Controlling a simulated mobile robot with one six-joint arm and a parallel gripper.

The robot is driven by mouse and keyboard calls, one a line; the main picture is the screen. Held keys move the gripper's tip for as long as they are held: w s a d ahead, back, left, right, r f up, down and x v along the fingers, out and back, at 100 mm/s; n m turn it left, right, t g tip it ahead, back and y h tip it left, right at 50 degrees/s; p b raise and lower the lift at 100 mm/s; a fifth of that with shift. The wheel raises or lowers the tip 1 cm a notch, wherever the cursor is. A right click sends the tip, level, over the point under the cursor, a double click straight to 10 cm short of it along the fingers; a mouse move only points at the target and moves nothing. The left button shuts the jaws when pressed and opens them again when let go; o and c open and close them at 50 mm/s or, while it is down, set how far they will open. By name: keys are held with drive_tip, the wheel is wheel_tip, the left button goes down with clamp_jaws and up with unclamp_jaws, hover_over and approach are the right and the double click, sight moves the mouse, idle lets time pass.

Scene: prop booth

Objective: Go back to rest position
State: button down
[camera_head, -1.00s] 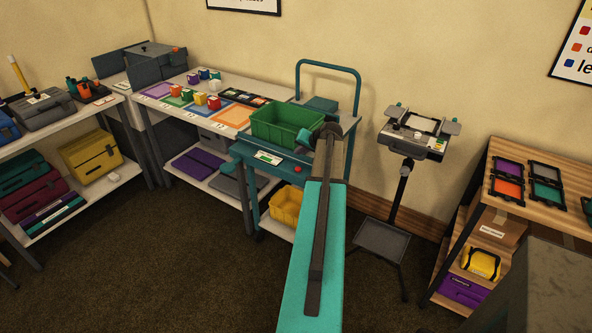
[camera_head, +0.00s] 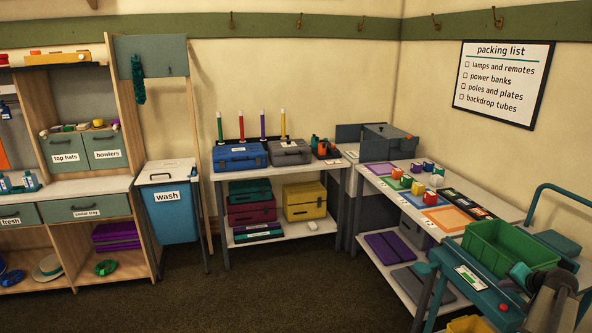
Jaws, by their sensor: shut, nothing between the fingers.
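My gripper is not in view. Part of my arm, with a dark rounded joint (camera_head: 558,282), shows at the lower right corner in front of the teal cart (camera_head: 484,268). The fingers do not show.
The teal cart carries a green bin (camera_head: 505,245) close to my arm. A white table (camera_head: 395,178) with colored mats and mugs stands behind it. A shelf (camera_head: 285,172) with cases and a blue wash bin (camera_head: 172,210) line the far wall. The dark carpet (camera_head: 300,290) is clear.

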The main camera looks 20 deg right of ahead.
drive_tip(key=w+a+f+n+y, duration=0.2)
drive_tip(key=w+a+f, duration=0.55)
drive_tip(key=a, duration=0.35)
drive_tip(key=w+a+f+n+y, duration=0.1)
drive_tip(key=w+a+f+y, duration=0.1)
drive_tip(key=w+a+f, duration=0.7)
drive_tip(key=a+f+n+g+y, duration=0.15)
drive_tip(key=a+f, duration=0.35)
drive_tip(key=a, duration=0.8)
drive_tip(key=a+f+n+g+y, duration=0.15)
drive_tip(key=a+f, duration=0.35)
drive_tip(key=a, duration=0.9)
drive_tip(key=s+a+f+n+g, duration=0.25)
drive_tip(key=s+a+f, duration=0.45)
drive_tip(key=a, duration=0.4)
drive_tip(key=s+a+f+n+g, duration=0.2)
drive_tip(key=s+a+f+g, duration=0.25)
drive_tip(key=s+a, duration=0.5)
drive_tip(key=s+a+f+n+g+h, duration=0.1)
drive_tip(key=s+a, duration=0.1)
drive_tip(key=s, duration=0.4)
drive_tip(key=s+a+f+n+g, duration=0.1)
drive_tip(key=s+a+f+n, duration=0.15)
drive_tip(key=s, duration=0.35)
drive_tip(key=s+d+r+g+h, duration=0.2)
drive_tip(key=s+d, duration=0.1)
drive_tip(key=s, duration=0.5)
drive_tip(key=shift+s+r, duration=0.15)
drive_tip(key=shift+s, duration=0.25)
